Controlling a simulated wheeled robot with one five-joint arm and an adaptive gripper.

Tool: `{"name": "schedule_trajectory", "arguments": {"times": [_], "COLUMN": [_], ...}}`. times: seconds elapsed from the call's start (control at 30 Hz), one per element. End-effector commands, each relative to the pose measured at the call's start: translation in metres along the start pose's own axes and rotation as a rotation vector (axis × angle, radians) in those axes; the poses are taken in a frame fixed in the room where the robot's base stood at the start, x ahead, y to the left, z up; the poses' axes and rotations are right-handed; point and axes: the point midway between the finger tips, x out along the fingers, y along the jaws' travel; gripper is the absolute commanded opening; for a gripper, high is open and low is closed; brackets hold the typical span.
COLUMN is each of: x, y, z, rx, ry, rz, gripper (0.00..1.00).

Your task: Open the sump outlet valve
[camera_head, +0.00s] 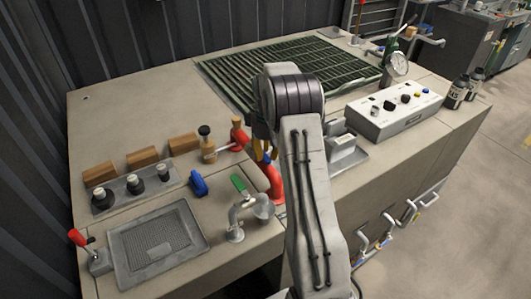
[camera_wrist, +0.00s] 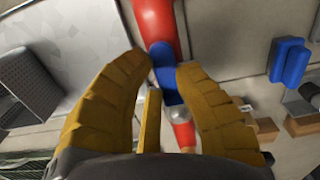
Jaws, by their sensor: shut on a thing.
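A red pipe (camera_head: 276,188) stands near the middle of the bench, partly hidden behind my arm. In the wrist view the red pipe (camera_wrist: 155,18) has a blue lever (camera_wrist: 165,72) at its end. I see no label that names it the sump outlet valve. My gripper (camera_wrist: 161,70) has its yellow fingers on either side of the blue lever and is shut on it. In the head view my gripper (camera_head: 263,152) is mostly hidden by my arm.
A green-handled tap (camera_head: 241,187) stands close in front of the red pipe. A red-handled lever (camera_head: 240,137) is just behind my gripper and a blue block (camera_head: 198,185) lies to the left. A grate (camera_head: 230,75) and a control box (camera_head: 396,110) are farther off.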

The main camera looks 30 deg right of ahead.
Motion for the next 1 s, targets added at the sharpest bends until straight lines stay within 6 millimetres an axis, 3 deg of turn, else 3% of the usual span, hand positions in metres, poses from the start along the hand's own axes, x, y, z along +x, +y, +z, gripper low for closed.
{"name": "schedule_trajectory", "arguments": {"times": [0.03, 0.33, 0.37, 0.6, 0.7, 1.0], "x": [0.0068, 0.0068, 0.0068, 0.0039, 0.0031, -0.0016], "y": [-0.0013, -0.0012, -0.0013, -0.0007, -0.0005, -0.0001], "z": [0.0043, 0.0042, 0.0042, 0.0022, 0.0017, 0.0004], "rx": [-0.004, -0.005, -0.004, -0.003, -0.003, -0.002], "ry": [-0.018, -0.017, -0.017, -0.009, -0.007, -0.003], "rz": [-0.007, -0.007, -0.007, -0.004, -0.003, -0.001], "gripper": [0.0, 0.0, 0.31, 0.52, 0.58, 0.58]}}
